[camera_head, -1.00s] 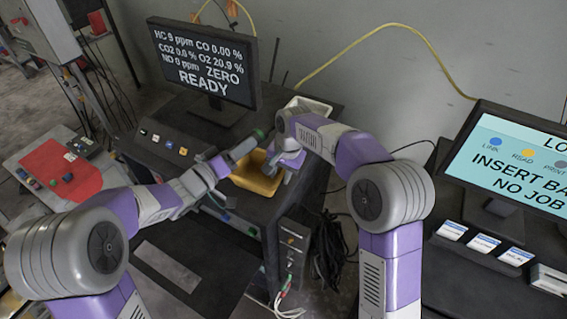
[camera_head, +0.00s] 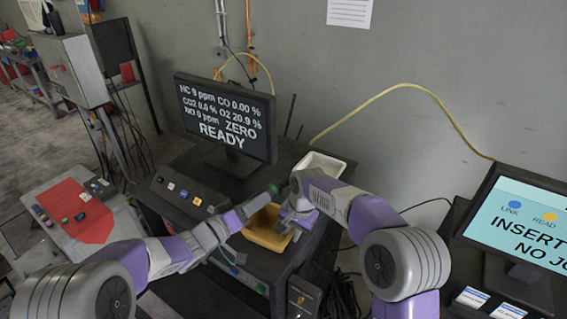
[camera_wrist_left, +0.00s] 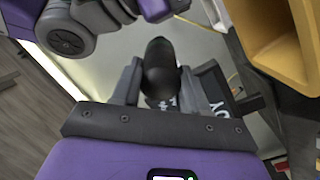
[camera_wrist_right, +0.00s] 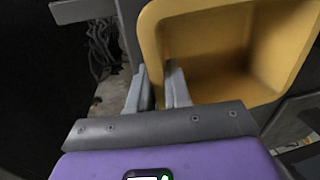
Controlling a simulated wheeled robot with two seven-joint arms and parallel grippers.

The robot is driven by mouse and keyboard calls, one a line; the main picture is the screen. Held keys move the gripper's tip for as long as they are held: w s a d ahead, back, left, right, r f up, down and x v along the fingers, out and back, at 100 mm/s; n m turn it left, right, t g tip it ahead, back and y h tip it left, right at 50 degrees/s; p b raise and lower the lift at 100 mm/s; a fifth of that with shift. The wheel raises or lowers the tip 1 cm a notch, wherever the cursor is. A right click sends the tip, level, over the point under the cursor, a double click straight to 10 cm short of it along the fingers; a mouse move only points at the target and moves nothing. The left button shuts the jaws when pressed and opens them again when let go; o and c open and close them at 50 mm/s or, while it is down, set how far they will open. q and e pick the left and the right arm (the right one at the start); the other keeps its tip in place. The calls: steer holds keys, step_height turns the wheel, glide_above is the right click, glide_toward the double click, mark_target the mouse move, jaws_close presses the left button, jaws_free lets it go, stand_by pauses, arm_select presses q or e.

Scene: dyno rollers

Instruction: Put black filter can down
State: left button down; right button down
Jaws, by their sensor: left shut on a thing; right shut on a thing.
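My left gripper (camera_head: 250,207) is shut on the black filter can (camera_wrist_left: 160,68), which shows as a dark rounded body between its fingers in the left wrist view. In the head view the can's end (camera_head: 272,189) sticks out just above the yellow tray, looking dark greenish. My right gripper (camera_head: 288,224) is shut on the wall of the yellow tray (camera_head: 262,236). In the right wrist view its fingers straddle the wall of the tray (camera_wrist_right: 215,97), whose visible interior is empty. I cannot tell whether the can touches anything below.
The tray is at the dark analyser bench, in front of a monitor (camera_head: 225,118) reading READY. A white tray (camera_head: 322,165) lies behind my right gripper. A side table with a red mat (camera_head: 75,212) stands left. A second screen (camera_head: 520,225) and white-blue boxes (camera_head: 472,297) are right.

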stand_by(0.8)
steer(key=c, duration=1)
jaws_free()
